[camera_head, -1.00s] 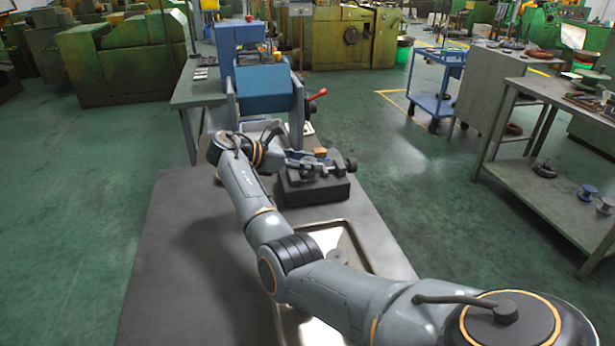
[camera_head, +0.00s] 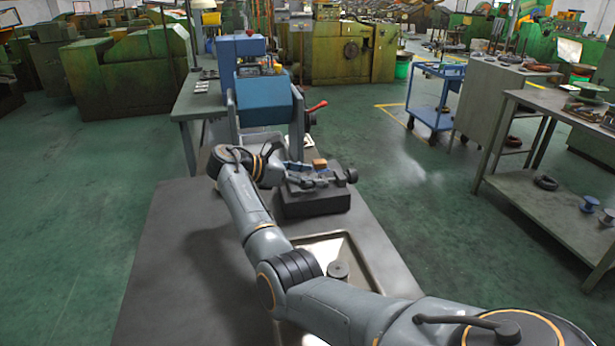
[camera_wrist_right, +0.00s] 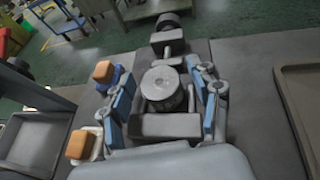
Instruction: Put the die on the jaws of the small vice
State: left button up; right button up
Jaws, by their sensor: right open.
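The die (camera_wrist_right: 162,85) is a grey round cylinder in the right wrist view. It sits at the jaws of the small vice, between the far jaw block (camera_wrist_right: 168,44) and the near block (camera_wrist_right: 166,125). I cannot tell how deeply it is seated. In the head view the small vice (camera_head: 315,204) is a dark block with a screw knob on the table. My right gripper (camera_wrist_right: 165,102) is open, with a blue-padded finger on each side of the die and visible gaps. It also shows over the vice in the head view (camera_head: 304,174). My left gripper is not in view.
Orange-topped blocks (camera_wrist_right: 105,71) show beside the left finger. A blue machine (camera_head: 266,100) stands behind. The table's left side (camera_head: 185,270) is clear.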

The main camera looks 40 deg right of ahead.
jog(key=b+v, duration=0.1)
jog(key=v, duration=1.1)
